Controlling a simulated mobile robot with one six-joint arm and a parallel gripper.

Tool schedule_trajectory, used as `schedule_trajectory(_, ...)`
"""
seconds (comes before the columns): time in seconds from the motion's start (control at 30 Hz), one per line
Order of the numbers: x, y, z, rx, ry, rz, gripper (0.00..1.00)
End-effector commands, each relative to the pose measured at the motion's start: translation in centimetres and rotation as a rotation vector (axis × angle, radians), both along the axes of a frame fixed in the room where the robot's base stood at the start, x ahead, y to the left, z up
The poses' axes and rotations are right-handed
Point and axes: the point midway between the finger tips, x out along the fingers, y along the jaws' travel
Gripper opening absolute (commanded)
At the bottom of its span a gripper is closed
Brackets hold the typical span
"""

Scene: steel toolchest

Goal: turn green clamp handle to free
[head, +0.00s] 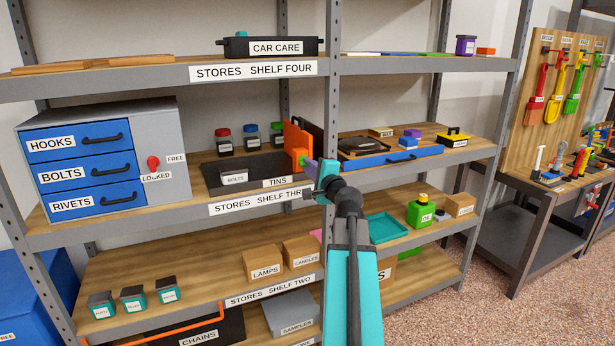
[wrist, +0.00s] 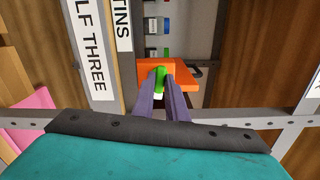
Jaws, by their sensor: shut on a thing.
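The green clamp handle (wrist: 160,78) sits between the purple fingertips of my gripper (wrist: 161,88) in the wrist view, and the fingers are shut on it. It stands in front of an orange block-like body (wrist: 186,80). In the head view the orange body (head: 296,139) stands upright at the right end of the dark tins tray on shelf three. There a small bit of the green handle (head: 302,161) shows at the tip of my gripper (head: 306,164). The fingers hide part of the handle, and its exact angle is hard to tell.
The dark tins tray (head: 262,172) lies left of the clamp, with several lidded jars behind it. A steel upright (head: 333,110) stands close on the right, beside a blue drawer tray (head: 375,160). A grey chest (head: 172,125) with a red knob (head: 153,162) stands farther left.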

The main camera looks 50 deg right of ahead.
Motion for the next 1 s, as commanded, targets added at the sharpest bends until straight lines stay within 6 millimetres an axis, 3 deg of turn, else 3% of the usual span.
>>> schedule_trajectory(0.33, 0.37, -0.10, 0.58, -0.135, 0.041, -0.003, 0.00)
schedule_trajectory(0.87, 0.36, -0.12, 0.77, -0.162, 0.053, -0.003, 0.00)
schedule_trajectory(0.9, 0.36, -0.12, 0.77, -0.162, 0.053, -0.003, 0.14)
schedule_trajectory(1.0, 0.36, -0.14, 0.79, -0.162, 0.053, -0.003, 0.31)
